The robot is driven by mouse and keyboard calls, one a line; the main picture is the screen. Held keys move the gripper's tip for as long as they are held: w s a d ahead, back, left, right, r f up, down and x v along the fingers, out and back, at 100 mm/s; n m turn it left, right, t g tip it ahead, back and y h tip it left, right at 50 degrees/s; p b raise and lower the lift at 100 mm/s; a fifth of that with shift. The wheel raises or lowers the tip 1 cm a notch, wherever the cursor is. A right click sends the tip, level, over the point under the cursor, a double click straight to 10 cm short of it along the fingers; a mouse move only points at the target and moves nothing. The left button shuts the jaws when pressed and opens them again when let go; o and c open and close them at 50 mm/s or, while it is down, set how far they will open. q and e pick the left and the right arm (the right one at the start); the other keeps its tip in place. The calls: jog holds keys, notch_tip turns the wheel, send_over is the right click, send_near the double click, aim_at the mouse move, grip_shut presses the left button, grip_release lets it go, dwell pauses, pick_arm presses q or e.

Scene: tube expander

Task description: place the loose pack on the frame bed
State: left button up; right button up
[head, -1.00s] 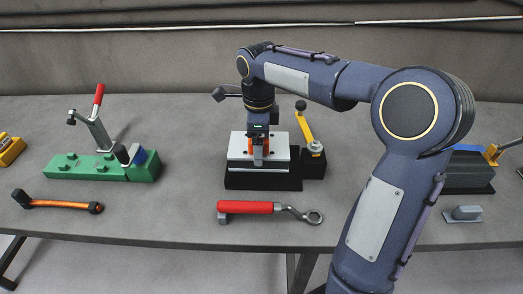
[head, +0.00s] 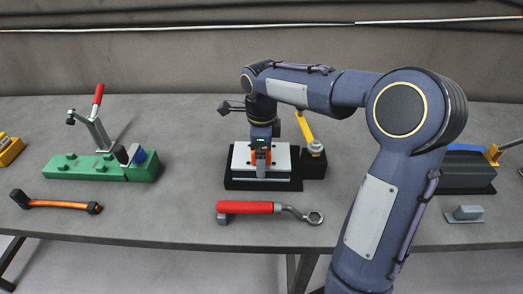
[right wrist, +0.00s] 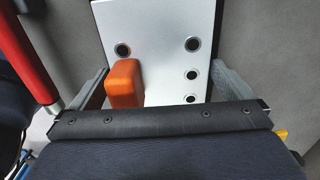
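The loose pack (head: 241,161) is a silver-white plate stack in the middle of the table. In the right wrist view its top plate (right wrist: 160,45) has several dark round holes and an orange block (right wrist: 125,84) on it. My right gripper (head: 261,166) points down over the pack. My left gripper is not in view.
A yellow lever (head: 305,127) on a black block stands right beside the bed. A red-handled wrench (head: 246,207) lies in front. A green clamp fixture (head: 85,168) and an orange-handled tool (head: 60,205) are left. A dark block (head: 462,174) is right, partly behind my arm.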

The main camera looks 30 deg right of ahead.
jog(key=shift+r, duration=0.1)
notch_tip(320, 180, up, 11)
jog(key=p, duration=0.2)
jog(key=s+n+t+y, duration=0.1)
jog(key=s+n, duration=0.5)
jog(key=s+a+f+n+t+y, duration=0.1)
jog(key=s+a+f+n+t, duration=0.1)
jog(key=s+n, duration=0.6)
jog(key=s+a+f+n+t+y, duration=0.1)
jog(key=s+a+f+n+t, duration=0.1)
jog(key=s+a+f+n, duration=0.3)
jog(key=s+f+n, duration=0.2)
jog(key=s+n, duration=0.1)
jog(key=shift+a+n+t+y, duration=0.2)
jog(key=shift+n+t+y, duration=0.1)
jog(key=shift+y, duration=0.1)
